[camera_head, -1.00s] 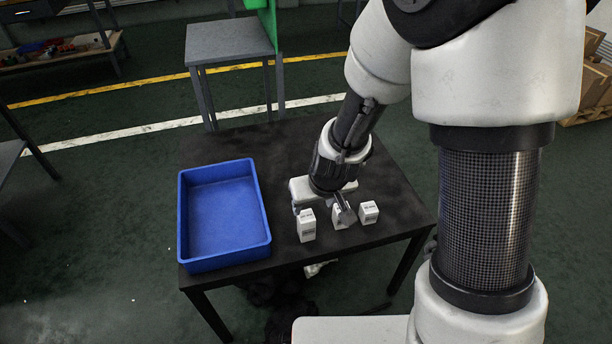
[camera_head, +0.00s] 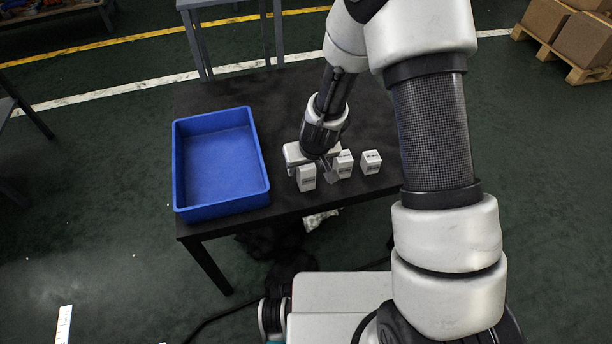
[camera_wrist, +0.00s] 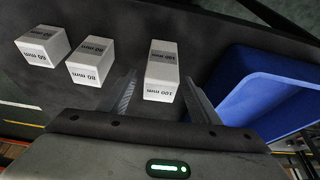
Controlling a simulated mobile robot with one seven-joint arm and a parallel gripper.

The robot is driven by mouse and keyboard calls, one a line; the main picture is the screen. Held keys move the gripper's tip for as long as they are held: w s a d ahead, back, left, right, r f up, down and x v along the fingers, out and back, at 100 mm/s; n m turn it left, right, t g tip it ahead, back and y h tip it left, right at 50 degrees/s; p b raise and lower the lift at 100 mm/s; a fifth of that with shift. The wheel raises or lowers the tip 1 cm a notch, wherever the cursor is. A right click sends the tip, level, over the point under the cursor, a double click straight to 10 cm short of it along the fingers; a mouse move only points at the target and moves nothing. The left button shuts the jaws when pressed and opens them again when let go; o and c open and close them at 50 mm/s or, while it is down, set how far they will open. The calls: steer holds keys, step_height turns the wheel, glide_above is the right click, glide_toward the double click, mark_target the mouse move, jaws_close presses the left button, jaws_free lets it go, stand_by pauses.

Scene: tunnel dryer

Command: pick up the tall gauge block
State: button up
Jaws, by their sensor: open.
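The tall gauge block (camera_head: 306,178) is a white block marked 100 mm, standing upright on the dark table, leftmost of three in the head view. In the wrist view the tall block (camera_wrist: 162,72) is the rightmost and appears between the two fingers. My gripper (camera_head: 310,170) is open and points down at the tall block. In the wrist view my gripper (camera_wrist: 160,88) has one finger on each side of the block, with gaps visible. I cannot tell exactly how far down the fingers reach.
An 80 mm block (camera_head: 344,164) stands close to the right finger, and a 60 mm block (camera_head: 371,162) stands farther right. A blue bin (camera_head: 265,186) is on the table's left side. The dark table (camera_head: 285,100) is clear behind.

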steer(key=shift+b+x, duration=0.3)
steer(key=shift+x, duration=1.25)
steer(key=shift+r, duration=0.1)
jaws_close()
steer(key=shift+w, duration=0.1)
steer(key=shift+r, duration=0.15)
steer(key=r+p, duration=0.1)
steer(key=r, duration=0.2)
steer(key=r+p, duration=0.1)
steer(key=r, duration=0.3)
steer(key=r+p, duration=0.1)
steer(key=r, duration=0.3)
steer(key=shift+w+d+p, duration=0.1)
steer(key=shift+d+p, duration=0.2)
steer(key=shift+d, duration=0.1)
steer(key=s+d+r+m+h+p, duration=0.1)
steer(key=s+d+r+m, duration=0.15)
steer(key=d+r, duration=0.5)
steer(key=s+d+r+m+p, duration=0.1)
steer(key=s+d+r, duration=0.2)
steer(key=d+r, duration=0.45)
step_height(320, 180, up, 12)
steer(key=s+a+p, duration=0.1)
steer(key=p, duration=1.8)
steer(key=shift+s+r+p, duration=0.2)
steer(key=shift+s+p, duration=0.1)
steer(key=shift+p, duration=0.1)
